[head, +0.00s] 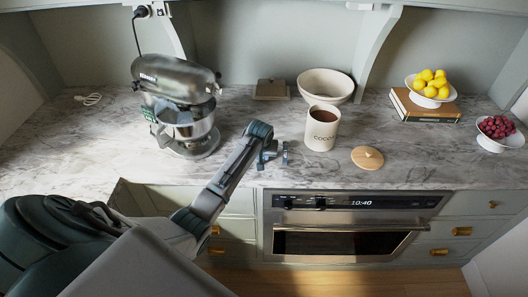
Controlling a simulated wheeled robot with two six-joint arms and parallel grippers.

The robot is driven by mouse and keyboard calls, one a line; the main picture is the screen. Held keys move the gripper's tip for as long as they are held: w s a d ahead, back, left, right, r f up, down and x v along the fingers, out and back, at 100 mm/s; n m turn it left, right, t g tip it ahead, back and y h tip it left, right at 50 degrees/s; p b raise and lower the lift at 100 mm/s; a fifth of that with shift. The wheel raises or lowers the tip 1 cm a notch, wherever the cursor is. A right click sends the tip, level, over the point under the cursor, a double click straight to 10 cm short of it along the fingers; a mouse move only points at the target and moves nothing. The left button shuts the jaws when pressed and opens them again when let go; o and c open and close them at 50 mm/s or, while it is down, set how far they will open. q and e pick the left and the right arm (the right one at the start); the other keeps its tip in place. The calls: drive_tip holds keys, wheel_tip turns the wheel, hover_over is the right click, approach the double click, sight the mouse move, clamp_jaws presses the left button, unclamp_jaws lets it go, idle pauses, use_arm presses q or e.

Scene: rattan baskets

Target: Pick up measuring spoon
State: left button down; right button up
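No measuring spoon can be made out in the head view. A white canister (322,132) marked "COCOA" stands upright on the counter with its top off and brown powder inside. Its round wooden lid (367,158) lies flat on the counter to the right. My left gripper (275,155) is over the counter's front part, just left of the canister and apart from it. Its two fingers are spread with nothing seen between them. My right gripper is out of view.
A stand mixer (178,105) stands left of my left gripper. A cream bowl (325,85) and a small brown box (271,89) are behind. A lemon bowl (430,98) on books (424,113) and a berry bowl (500,143) are right. The front-left marble counter (75,150) is clear.

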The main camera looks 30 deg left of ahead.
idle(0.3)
use_arm(q)
drive_tip(key=shift+r+b, duration=0.5)
wheel_tip(320, 180, up, 2)
drive_tip(key=shift+r+b, duration=0.1)
drive_tip(key=shift+b, duration=0.85)
drive_tip(key=s+d+r+b, duration=0.1)
drive_tip(key=s+d+b, duration=0.3)
drive_tip(key=s+d, duration=0.5)
drive_tip(key=s, duration=0.4)
drive_tip(key=shift+s+r+b, duration=0.15)
drive_tip(key=shift+r+b, duration=0.25)
